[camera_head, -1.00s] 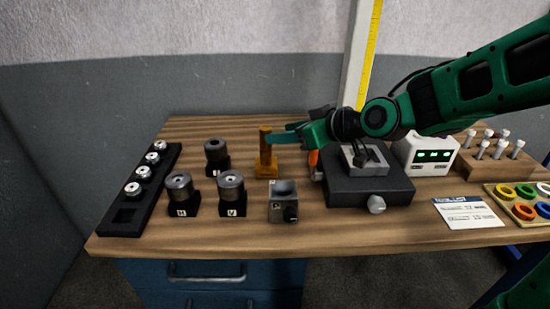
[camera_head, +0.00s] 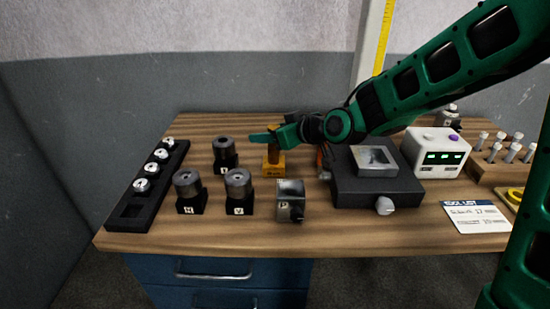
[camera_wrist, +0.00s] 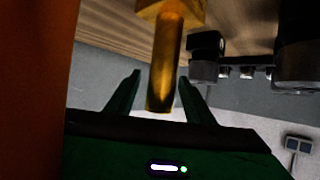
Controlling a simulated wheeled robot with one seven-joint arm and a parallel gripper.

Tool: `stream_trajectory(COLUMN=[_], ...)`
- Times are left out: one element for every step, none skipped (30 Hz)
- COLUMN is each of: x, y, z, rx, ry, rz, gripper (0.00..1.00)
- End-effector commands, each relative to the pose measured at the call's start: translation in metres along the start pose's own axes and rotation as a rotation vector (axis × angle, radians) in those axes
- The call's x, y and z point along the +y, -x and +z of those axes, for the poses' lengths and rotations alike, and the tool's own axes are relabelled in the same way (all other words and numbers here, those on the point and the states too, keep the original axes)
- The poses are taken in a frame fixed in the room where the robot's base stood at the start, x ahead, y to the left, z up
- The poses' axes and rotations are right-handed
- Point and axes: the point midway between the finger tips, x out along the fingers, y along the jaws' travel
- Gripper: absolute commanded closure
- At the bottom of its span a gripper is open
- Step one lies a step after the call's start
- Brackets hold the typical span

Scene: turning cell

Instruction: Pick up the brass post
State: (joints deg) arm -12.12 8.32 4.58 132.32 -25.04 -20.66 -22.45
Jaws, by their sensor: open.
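The brass post (camera_head: 274,158) stands upright on its square brass base, left of the dark block on the wooden bench. My green gripper (camera_head: 262,137) reaches in from the right at the height of the post's upper part and hides some of it. In the wrist view the post (camera_wrist: 165,60) shows upside down between the two green fingers of my gripper (camera_wrist: 160,88). The fingers are apart, with a visible gap on each side of the post.
Black cylindrical holders (camera_head: 225,152) stand close left of the post. A grey metal block (camera_head: 290,200) is in front of it. A dark block (camera_head: 375,190) with a knob is to the right. A black rack (camera_head: 128,223) lies at the far left. An orange thing (camera_wrist: 35,80) fills the wrist view's left side.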

Motion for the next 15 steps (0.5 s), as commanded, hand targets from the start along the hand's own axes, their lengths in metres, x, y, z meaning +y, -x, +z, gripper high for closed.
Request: stream_trajectory(x=[0.0002, 0.0004, 0.0004, 0.0003, 0.0002, 0.0002, 0.0003, 0.0003, 0.0004, 0.0004, 0.0004, 0.0005, 0.0005, 0.0006, 0.0006], y=[-0.0056, -0.0079, -0.0102, -0.0114, -0.0122, -0.0128, -0.0129, -0.0129, -0.0128, -0.0127, -0.0127, -0.0126, -0.0126, -0.0126, -0.0125], z=[0.0004, 0.0004, 0.0002, 0.0001, 0.0, 0.0, -0.0001, -0.0001, -0.0001, -0.0001, -0.0001, -0.0001, -0.0001, -0.0001, 0.0], rx=[-0.001, -0.001, -0.001, 0.0, 0.0, 0.0, 0.0, 0.0, 0.0, 0.0, 0.0, 0.0, 0.0, 0.0, 0.0], ry=[0.0, 0.0, 0.001, 0.001, 0.001, 0.0, 0.0, 0.0, 0.0, 0.0, 0.0, 0.0, 0.0, 0.0, 0.0], rz=[0.0, 0.0, 0.001, 0.001, 0.001, 0.001, 0.001, 0.001, 0.001, 0.001, 0.001, 0.001, 0.001, 0.001, 0.001], gripper=[0.52, 0.52, 0.52, 0.52, 0.52, 0.52, 0.52, 0.52, 0.52, 0.52, 0.52, 0.54, 0.61, 0.69, 0.78])
